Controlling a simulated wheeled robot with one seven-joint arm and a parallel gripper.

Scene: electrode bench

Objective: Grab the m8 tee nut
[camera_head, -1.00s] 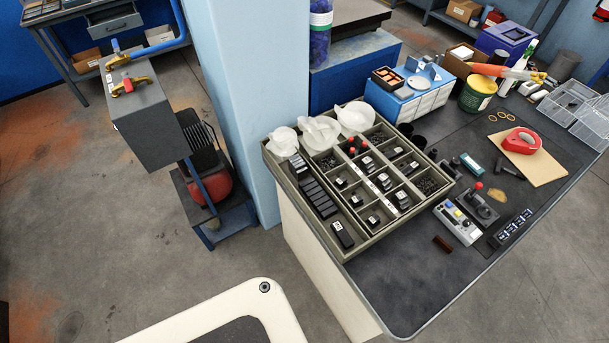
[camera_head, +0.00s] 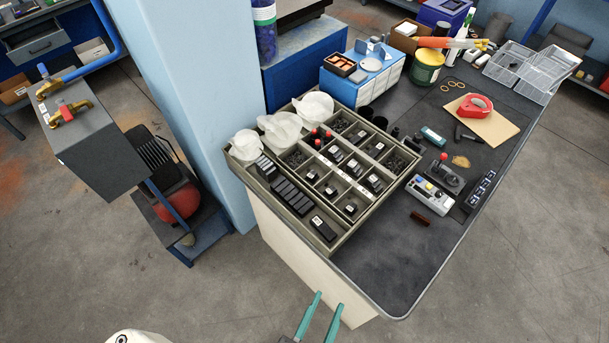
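A grey compartment tray (camera_head: 330,243) sits at the near left corner of the bench. Its compartments hold small dark and metallic parts, some with white labels, and several black blocks (camera_head: 292,195) lie in its left row. Labelled parts (camera_head: 374,182) lie in the middle compartments. I cannot tell which part is the m8 tee nut; they are too small. My gripper (camera_head: 330,299) shows at the bottom edge as two teal fingers, apart, with nothing visible between them. It is in front of the bench, below and apart from the tray.
A control box (camera_head: 429,195) and a brown block (camera_head: 420,219) are right of the tray. The bench top (camera_head: 385,270) is bare at its near corner. A blue pillar (camera_head: 196,110) stands left of the bench.

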